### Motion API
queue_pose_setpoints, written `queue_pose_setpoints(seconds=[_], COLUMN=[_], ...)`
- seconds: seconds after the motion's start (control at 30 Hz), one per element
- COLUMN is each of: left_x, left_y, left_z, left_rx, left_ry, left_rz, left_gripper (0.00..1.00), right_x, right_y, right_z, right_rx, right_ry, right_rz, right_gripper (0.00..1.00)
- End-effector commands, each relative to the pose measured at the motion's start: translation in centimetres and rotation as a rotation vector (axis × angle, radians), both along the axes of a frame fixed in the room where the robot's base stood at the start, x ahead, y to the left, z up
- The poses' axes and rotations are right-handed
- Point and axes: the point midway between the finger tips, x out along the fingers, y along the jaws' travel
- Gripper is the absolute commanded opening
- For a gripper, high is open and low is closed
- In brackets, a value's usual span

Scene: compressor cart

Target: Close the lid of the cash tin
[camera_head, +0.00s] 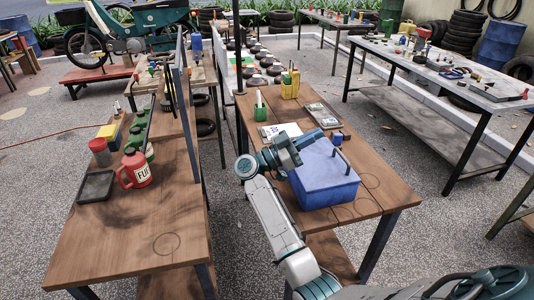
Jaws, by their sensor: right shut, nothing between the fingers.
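The blue cash tin (326,190) stands on the wooden table right of the middle. Its lid (318,168) lies flat over the top, or nearly so; I cannot tell whether it is fully down. A dark handle (343,157) shows at its right side. My right gripper (316,137) is at the tin's far left edge, over or beside the lid, with its fingers shut and empty. I cannot tell whether it touches the lid. My right forearm hides part of the tin's left side. My left gripper is out of view.
Behind the tin are banknotes (323,114), papers (278,131), a green cup (260,107) and a yellow holder (290,86). The table's near right corner is clear. A second bench (120,235) at left holds a red fuel can (135,170).

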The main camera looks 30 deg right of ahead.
Motion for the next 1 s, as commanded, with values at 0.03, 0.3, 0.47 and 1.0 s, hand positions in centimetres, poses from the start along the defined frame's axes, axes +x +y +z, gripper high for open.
queue_pose_setpoints(seconds=[0.03, 0.3, 0.47, 1.0], left_x=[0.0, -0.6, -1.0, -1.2], left_y=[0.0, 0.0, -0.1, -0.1], left_z=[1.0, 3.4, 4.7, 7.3], left_rx=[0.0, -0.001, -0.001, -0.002], left_ry=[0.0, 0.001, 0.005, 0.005], left_rz=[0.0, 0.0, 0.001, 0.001], left_gripper=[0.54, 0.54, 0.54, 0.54], right_x=[-0.1, -0.9, -1.3, -1.9], right_y=[-0.6, -3.8, -5.4, -8.1], right_z=[0.5, -0.9, -2.2, -5.7], right_rx=[0.05, 0.17, 0.311, 0.599], right_ry=[-0.015, -0.042, -0.077, -0.146], right_rz=[0.001, 0.0, 0.0, 0.001], right_gripper=[0.0, 0.0, 0.0, 0.0])
